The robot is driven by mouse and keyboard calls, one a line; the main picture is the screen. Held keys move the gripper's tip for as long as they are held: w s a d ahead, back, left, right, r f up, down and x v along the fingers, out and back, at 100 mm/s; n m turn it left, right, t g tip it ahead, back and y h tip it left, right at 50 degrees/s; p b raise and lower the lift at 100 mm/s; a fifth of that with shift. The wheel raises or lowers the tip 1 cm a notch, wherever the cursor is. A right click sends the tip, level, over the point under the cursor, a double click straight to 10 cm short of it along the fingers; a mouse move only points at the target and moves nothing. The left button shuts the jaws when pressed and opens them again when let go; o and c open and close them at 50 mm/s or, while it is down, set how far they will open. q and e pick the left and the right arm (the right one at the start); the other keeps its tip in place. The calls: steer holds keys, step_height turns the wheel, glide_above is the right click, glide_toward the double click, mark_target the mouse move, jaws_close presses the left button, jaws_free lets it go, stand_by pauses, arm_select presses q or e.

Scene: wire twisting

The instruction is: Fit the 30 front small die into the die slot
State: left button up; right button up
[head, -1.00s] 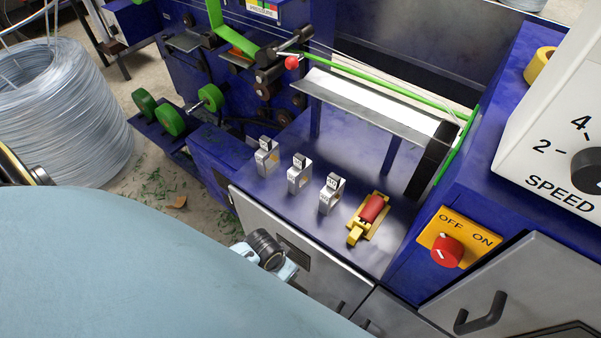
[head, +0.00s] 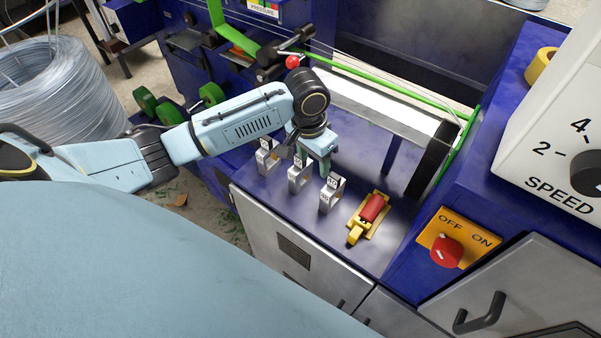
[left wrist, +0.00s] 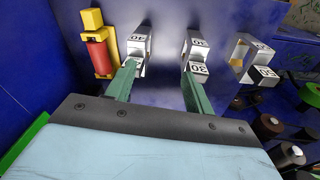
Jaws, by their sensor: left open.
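Three metal die blocks stand in a row on the blue machine top (head: 290,215). The middle block (head: 299,174) also shows in the left wrist view, with a small die marked 30 (left wrist: 198,69) at its front. The block at right in the head view (head: 331,196) reads 40 in the left wrist view (left wrist: 137,43). The third block (head: 266,158) stands at left. My left gripper (head: 322,165) hangs over the row near the middle block, open and empty. Its green fingers overlap the middle and 40 blocks in the left wrist view; contact is unclear. I cannot make out the die slot.
A red roller in a yellow holder (head: 372,209) sits right of the blocks. A metal trough (head: 375,105) runs behind them. The red OFF/ON switch (head: 445,250) is at right. The top in front of the blocks is clear.

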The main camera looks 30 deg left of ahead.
arm_select(q)
step_height(320, 180, up, 6)
steer(key=n+y, duration=0.1)
glide_above(300, 171)
steer(key=w, duration=0.1)
steer(key=shift+g, duration=0.4)
steer(key=f, duration=0.4)
steer(key=f+b, duration=0.1)
steer(key=f, duration=0.2)
steer(key=shift+w+a, duration=0.1)
steer(key=shift+a, duration=0.25)
steer(key=shift+w+a+f+b, duration=0.1)
steer(key=shift+f+b, duration=0.15)
steer(key=shift+f, duration=1.15)
steer(key=shift+w+a+f+b, duration=0.1)
steer(key=shift+f+b, duration=0.15)
steer(key=shift+f, duration=1.15)
jaws_close()
